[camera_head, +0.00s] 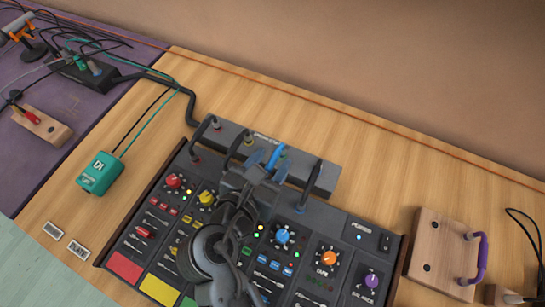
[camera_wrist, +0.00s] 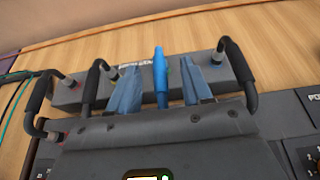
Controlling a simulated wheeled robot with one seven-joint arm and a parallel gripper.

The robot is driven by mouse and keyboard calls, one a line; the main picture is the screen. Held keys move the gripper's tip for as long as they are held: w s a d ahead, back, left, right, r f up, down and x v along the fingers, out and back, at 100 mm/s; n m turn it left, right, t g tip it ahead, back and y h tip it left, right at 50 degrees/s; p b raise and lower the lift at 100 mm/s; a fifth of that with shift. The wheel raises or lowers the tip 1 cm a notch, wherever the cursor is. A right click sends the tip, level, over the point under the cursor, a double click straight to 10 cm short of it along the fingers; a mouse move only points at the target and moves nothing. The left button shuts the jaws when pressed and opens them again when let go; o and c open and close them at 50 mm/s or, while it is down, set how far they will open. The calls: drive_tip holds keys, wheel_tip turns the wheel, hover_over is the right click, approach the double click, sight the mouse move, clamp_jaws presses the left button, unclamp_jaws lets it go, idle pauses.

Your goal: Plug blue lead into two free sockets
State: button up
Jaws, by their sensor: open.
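A bright blue lead end (camera_head: 275,157) stands at the raised grey strip (camera_head: 240,133) along the back of the mixer. In the wrist view the blue lead (camera_wrist: 160,75) stands upright between the fingertips of my gripper (camera_wrist: 160,85). My gripper (camera_head: 270,162) is open, one finger on each side, with gaps visible in the wrist view. The rest of the lead is hidden by my gripper. Several black leads (camera_wrist: 238,68) loop from the strip (camera_wrist: 68,95) towards the mixer. I cannot make out which sockets are free.
The mixer (camera_head: 345,285) has coloured knobs and pads. A teal box (camera_head: 100,173) lies left. A wooden block (camera_head: 437,241) with a purple lead (camera_head: 482,258) stands right. Another block (camera_head: 42,127) and tangled cables (camera_head: 90,60) lie on the purple cloth. The wood behind the strip is clear.

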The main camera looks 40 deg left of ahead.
drive_tip(key=v, duration=0.6)
drive_tip(key=shift+s+d, duration=0.1)
drive_tip(key=shift+s, duration=0.05)
idle(0.4)
